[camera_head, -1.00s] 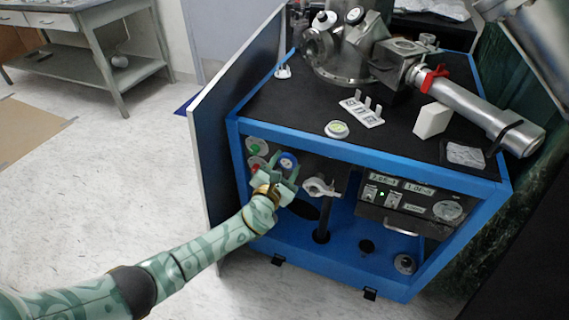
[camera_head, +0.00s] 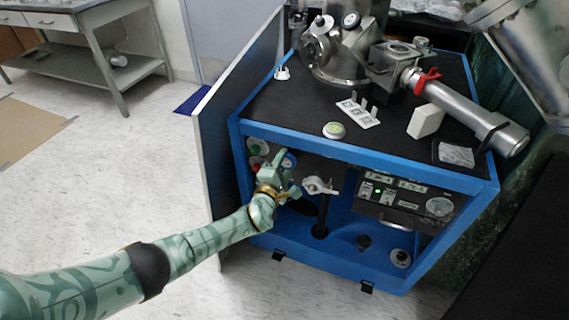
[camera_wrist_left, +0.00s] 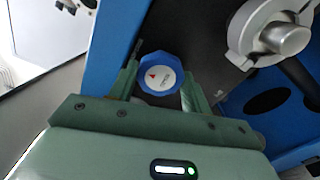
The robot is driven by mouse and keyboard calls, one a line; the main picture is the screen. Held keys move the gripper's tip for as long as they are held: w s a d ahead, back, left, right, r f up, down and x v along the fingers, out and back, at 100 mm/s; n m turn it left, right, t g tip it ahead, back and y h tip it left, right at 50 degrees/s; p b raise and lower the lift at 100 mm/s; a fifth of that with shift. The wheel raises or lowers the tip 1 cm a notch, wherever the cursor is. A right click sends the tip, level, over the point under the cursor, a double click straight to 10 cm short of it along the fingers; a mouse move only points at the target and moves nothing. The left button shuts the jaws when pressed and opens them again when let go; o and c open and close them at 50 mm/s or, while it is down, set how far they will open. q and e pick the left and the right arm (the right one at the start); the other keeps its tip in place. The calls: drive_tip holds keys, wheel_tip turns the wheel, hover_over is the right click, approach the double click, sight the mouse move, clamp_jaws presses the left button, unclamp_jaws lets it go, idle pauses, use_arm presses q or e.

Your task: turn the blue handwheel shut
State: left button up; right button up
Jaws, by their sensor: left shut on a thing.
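The blue handwheel (camera_wrist_left: 160,77) has a white centre label with a red mark and sits on the front of the blue-framed cabinet (camera_head: 330,148). In the head view the handwheel (camera_head: 289,161) is mostly hidden behind my left gripper (camera_head: 283,172). In the left wrist view my left gripper (camera_wrist_left: 160,85) has one finger on each side of the handwheel and is shut on it. The label's red mark is at its upper left. My right gripper is not in view.
A green knob (camera_head: 257,146) and a red knob (camera_head: 256,163) sit left of the handwheel. A metal clamp (camera_head: 319,186) on a dark post stands to its right, near an instrument panel (camera_head: 395,197). A white side panel (camera_head: 215,150) borders the cabinet's left.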

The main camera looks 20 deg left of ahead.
use_arm(q)
drive_tip(key=shift+s+f, duration=0.1)
drive_tip(key=shift+f, duration=0.15)
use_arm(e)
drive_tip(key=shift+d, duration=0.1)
use_arm(q)
drive_tip(key=shift+m, duration=0.3)
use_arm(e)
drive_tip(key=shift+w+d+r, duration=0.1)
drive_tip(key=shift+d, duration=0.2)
use_arm(q)
drive_tip(key=o, duration=1)
drive_tip(key=shift+c, duration=0.2)
drive_tip(key=shift+r, duration=0.1)
drive_tip(key=shift+r, duration=0.1)
